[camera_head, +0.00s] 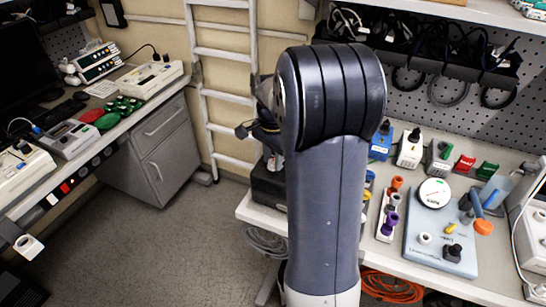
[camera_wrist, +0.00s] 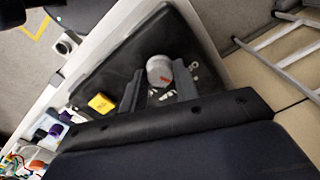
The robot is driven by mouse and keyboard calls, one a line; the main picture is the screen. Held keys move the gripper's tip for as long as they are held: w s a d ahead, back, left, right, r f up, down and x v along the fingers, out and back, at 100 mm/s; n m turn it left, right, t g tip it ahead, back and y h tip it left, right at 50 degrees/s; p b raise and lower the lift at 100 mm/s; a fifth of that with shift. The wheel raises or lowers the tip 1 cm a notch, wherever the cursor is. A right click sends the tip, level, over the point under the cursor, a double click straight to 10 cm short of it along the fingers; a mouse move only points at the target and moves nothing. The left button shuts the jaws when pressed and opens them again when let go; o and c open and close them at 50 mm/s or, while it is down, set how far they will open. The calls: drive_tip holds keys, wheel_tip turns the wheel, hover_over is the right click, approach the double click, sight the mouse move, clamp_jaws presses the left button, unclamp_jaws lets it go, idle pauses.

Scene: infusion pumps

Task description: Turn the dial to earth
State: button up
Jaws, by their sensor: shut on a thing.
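The dial (camera_wrist: 159,70) is a grey round knob with a red mark, standing on a dark panel in the wrist view. White markings show on the panel around it, too small to read. My gripper (camera_wrist: 161,90) has one finger on each side of the dial and is shut on it. The dark panel belongs to a black box (camera_wrist: 92,82). In the head view the black box (camera_head: 267,187) shows only in part at the bench's left end.
A yellow block (camera_wrist: 101,103) sits on the black box near the dial. A white ladder (camera_head: 222,90) leans at the wall behind. To the right on the bench stand a blue-grey device (camera_head: 425,250) and several small connector boxes. Orange cable (camera_head: 392,288) lies below.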

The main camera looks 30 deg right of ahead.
sight(273, 161)
idle(0.4)
drive_tip(key=o, duration=1)
wheel_tip(273, 161, up, 11)
drive_tip(key=shift+f+b, duration=0.1)
drive_tip(key=shift+b, duration=0.25)
drive_tip(key=shift+f, duration=0.15)
wheel_tip(273, 161, down, 10)
drive_tip(key=shift+f+p, duration=0.15)
drive_tip(key=shift+p, duration=0.2)
drive_tip(key=shift+f, duration=0.15)
